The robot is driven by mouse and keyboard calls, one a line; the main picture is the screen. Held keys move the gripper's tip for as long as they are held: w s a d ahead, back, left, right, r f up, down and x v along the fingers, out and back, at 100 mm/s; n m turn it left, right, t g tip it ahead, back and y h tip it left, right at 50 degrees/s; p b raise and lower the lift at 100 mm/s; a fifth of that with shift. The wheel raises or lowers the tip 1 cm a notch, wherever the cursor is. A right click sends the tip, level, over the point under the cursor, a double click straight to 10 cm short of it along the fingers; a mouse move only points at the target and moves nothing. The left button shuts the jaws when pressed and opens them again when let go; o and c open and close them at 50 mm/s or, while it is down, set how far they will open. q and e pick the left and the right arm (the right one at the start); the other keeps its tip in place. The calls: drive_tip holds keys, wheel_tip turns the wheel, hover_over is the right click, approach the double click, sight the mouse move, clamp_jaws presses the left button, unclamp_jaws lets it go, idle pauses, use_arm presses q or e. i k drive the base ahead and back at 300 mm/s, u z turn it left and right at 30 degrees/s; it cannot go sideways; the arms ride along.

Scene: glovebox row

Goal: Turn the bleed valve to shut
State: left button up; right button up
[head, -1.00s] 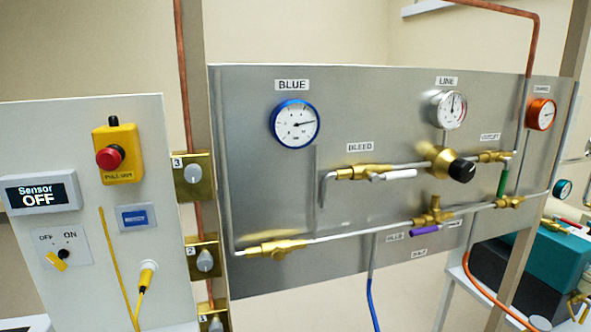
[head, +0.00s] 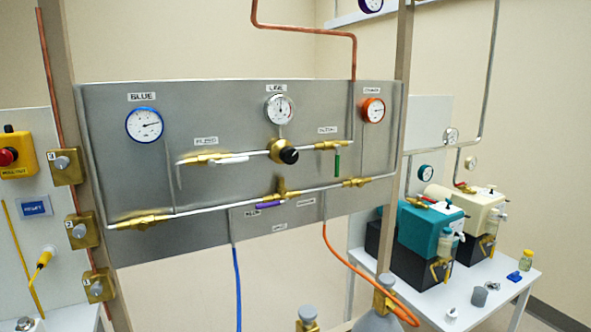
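The bleed valve (head: 208,159) is a brass body on the upper pipe of the grey metal panel in the head view, under a small label that is hard to read now. Its white lever (head: 230,160) lies nearly along the pipe, pointing right. A blue-rimmed gauge (head: 145,125) is above it to the left. A black-knobbed brass regulator (head: 284,151) is to its right, below the line gauge (head: 280,108). Neither of my grippers shows in the head view.
A green-handled valve (head: 337,163) and a purple-handled valve (head: 268,204) are on the same panel. A cylinder top (head: 307,318) and an orange hose (head: 350,277) are below it. Teal (head: 432,226) and cream pumps (head: 480,214) stand on a white table at right.

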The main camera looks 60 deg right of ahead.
sight(229, 161)
drive_tip(key=k, duration=0.45)
drive_tip(key=z, duration=2.3)
drive_tip(key=i, duration=0.25)
drive_tip(key=u, duration=0.1)
